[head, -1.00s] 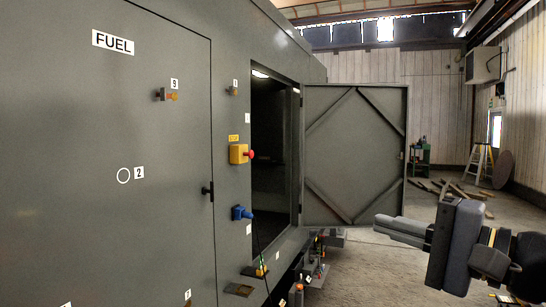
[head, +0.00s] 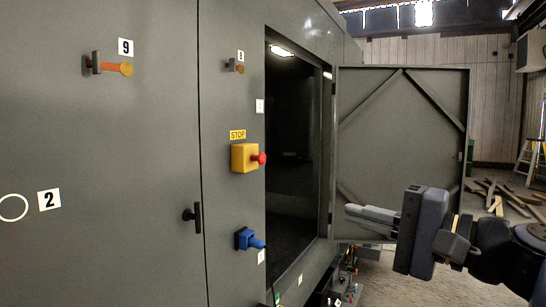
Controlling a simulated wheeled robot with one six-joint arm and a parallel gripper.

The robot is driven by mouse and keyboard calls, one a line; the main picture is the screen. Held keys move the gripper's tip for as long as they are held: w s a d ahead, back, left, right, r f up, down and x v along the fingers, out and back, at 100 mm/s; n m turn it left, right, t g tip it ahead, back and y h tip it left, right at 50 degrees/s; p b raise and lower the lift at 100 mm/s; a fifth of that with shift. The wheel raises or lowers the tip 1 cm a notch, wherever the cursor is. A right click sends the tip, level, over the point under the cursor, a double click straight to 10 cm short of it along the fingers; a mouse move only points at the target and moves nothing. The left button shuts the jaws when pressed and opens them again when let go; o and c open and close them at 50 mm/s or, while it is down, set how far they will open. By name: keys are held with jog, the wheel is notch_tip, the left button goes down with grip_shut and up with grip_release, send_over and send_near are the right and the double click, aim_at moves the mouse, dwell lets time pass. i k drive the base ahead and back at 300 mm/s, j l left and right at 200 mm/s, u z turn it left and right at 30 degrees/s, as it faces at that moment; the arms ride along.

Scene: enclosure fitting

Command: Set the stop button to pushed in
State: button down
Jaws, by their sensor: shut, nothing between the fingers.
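The stop button is a red mushroom head (head: 259,158) on a yellow box (head: 239,157), mounted on the grey enclosure wall left of the open doorway. A yellow STOP label (head: 237,134) is above it. The red head stands out to the right from the box; I cannot tell how far in it sits. My gripper (head: 348,213) is shut and empty, in front of the open door, pointing left. In the picture it is right of and lower than the button, apart from it.
A blue socket (head: 248,239) sticks out below the button. A black handle (head: 194,217) is on the panel to the left. The grey door (head: 400,150) stands open behind my gripper. Several planks (head: 505,192) lie on the floor at right.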

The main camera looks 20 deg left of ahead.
aim_at(261, 159)
jog(key=i+l+u, duration=0.1)
jog(key=i+u, duration=0.25)
jog(key=i, duration=1.05)
